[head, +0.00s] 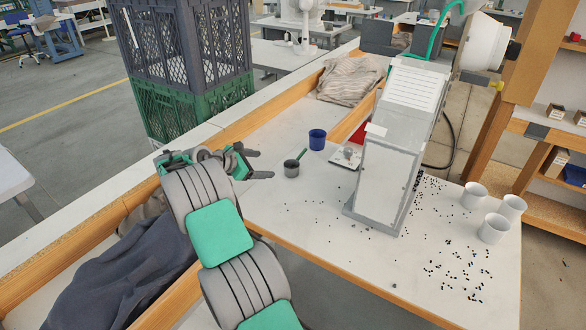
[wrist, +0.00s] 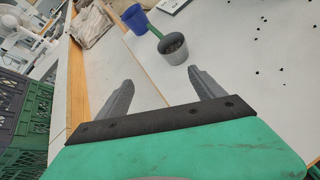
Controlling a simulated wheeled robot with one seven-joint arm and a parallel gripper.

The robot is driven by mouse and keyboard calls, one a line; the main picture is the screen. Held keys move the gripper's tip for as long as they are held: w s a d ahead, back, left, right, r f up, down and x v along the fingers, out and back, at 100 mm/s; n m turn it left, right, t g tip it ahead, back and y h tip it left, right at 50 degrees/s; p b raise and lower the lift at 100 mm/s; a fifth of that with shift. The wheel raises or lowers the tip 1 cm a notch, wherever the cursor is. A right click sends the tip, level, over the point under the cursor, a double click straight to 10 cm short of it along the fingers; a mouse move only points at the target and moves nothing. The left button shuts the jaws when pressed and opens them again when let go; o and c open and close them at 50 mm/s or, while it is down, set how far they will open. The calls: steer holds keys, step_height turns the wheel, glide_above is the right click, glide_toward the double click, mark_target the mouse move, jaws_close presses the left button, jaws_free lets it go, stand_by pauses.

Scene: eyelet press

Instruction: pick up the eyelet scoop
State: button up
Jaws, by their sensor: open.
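The eyelet scoop (head: 291,169) looks like a small grey cup with a green handle slanting up from its rim. It stands on the white bench, left of the press. In the wrist view the scoop (wrist: 175,50) is beyond the fingertips, with its green handle (wrist: 155,32) pointing up and left; its inside looks speckled. My gripper (head: 263,164) is open and empty, a short way left of the scoop in the head view. In the wrist view my gripper (wrist: 161,78) has its fingers spread, with the scoop ahead, toward the right finger, apart from both.
A blue cup (head: 317,139) stands close behind the scoop. The grey press (head: 385,180) rises to the right. White cups (head: 493,228) and scattered black eyelets lie farther right. A wooden ledge (head: 240,128) and stacked crates (head: 190,65) are at the left. Bench in front of the scoop is mostly clear.

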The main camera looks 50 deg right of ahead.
steer(key=n+g+h, duration=0.1)
steer(key=n+g, duration=0.1)
glide_toward(294, 167)
steer(key=shift+s+d+f, duration=0.2)
steer(key=shift+s+d, duration=0.3)
steer(key=shift+s, duration=0.2)
steer(key=p+x, duration=0.2)
steer(key=x, duration=0.5)
steer(key=shift+s+d+r, duration=0.15)
steer(key=shift+s+d, duration=0.05)
steer(key=shift+c, duration=0.4)
steer(key=c, duration=1.4)
steer(key=shift+c, duration=0.2)
